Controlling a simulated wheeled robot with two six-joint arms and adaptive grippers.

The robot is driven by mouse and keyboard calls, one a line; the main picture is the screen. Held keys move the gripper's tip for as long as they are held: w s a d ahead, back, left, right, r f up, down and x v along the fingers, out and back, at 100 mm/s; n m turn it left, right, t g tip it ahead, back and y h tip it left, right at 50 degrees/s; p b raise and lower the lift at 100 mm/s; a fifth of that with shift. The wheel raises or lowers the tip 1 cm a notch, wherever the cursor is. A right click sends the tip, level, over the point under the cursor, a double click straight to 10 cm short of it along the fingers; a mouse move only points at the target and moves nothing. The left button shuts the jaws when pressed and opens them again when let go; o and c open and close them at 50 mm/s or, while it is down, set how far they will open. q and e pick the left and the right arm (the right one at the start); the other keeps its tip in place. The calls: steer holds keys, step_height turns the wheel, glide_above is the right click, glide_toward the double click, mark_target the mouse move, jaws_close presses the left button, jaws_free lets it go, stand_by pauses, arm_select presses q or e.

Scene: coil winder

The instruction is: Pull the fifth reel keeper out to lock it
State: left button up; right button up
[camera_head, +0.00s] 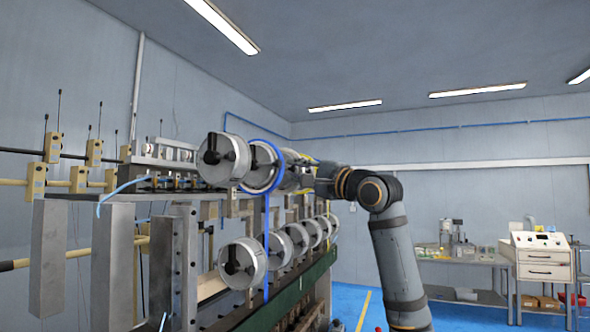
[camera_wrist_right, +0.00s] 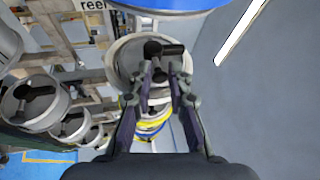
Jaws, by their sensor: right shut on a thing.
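My right gripper (camera_wrist_right: 160,72) points at the end of a silver reel (camera_wrist_right: 123,62) in the right wrist view. Its two dark fingers are shut on the black keeper (camera_wrist_right: 168,49) at that reel's hub. The keeper's top shows beyond the fingertips; the part between them is hidden. In the head view my right gripper (camera_head: 313,180) is at the far end of the upper row of reels, partly hidden behind them. The nearest upper reel (camera_head: 238,158) has a black keeper on its face. My left gripper is not in view.
A blue-wound reel (camera_head: 277,166) sits beside the nearest upper reel; blue shows close by in the wrist view (camera_wrist_right: 165,4). A yellow-and-blue-wound reel (camera_wrist_right: 152,127) lies beyond the fingers.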

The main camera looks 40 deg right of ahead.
steer(key=shift+s+d+b, duration=0.25)
steer(key=shift+s+b, duration=0.05)
steer(key=shift+b, duration=0.1)
steer(key=shift+s+d+r, duration=0.15)
steer(key=shift+s+d, duration=0.35)
steer(key=shift+s, duration=0.3)
steer(key=shift+w, duration=0.1)
steer(key=o, duration=0.5)
steer(key=shift+c, duration=0.2)
steer(key=shift+o, duration=0.9)
steer(key=shift+b, duration=0.35)
